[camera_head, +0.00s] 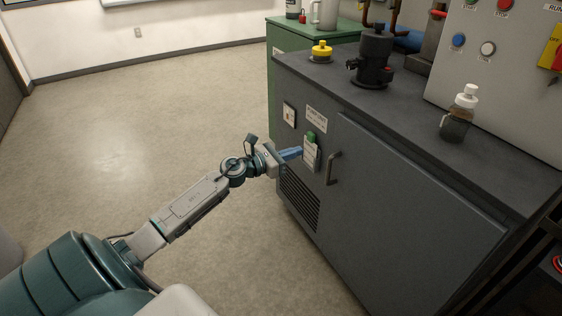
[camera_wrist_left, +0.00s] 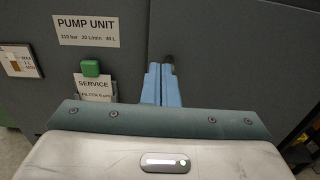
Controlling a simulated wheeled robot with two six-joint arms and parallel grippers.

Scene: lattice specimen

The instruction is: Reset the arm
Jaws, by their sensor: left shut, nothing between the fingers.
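My left arm reaches in from the left in the head view. My left gripper (camera_head: 299,151) has blue fingers, is shut and empty, and is in front of the grey pump cabinet (camera_head: 405,215). The fingers also show in the left wrist view (camera_wrist_left: 160,84), pressed together, to the right of the service tag. I cannot tell whether the fingertips touch the cabinet. A white service tag (camera_head: 311,157) with a green clip (camera_head: 311,137) is on the cabinet front; the clip also shows in the left wrist view (camera_wrist_left: 90,68). My right gripper is not in view.
A dark door handle (camera_head: 332,168) sticks out right of the tag. On the cabinet top stand a bottle with a white cap (camera_head: 460,113), a black pump part (camera_head: 373,62) and a yellow-topped item (camera_head: 321,52). A green cabinet (camera_head: 274,70) stands behind. Floor at left is clear.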

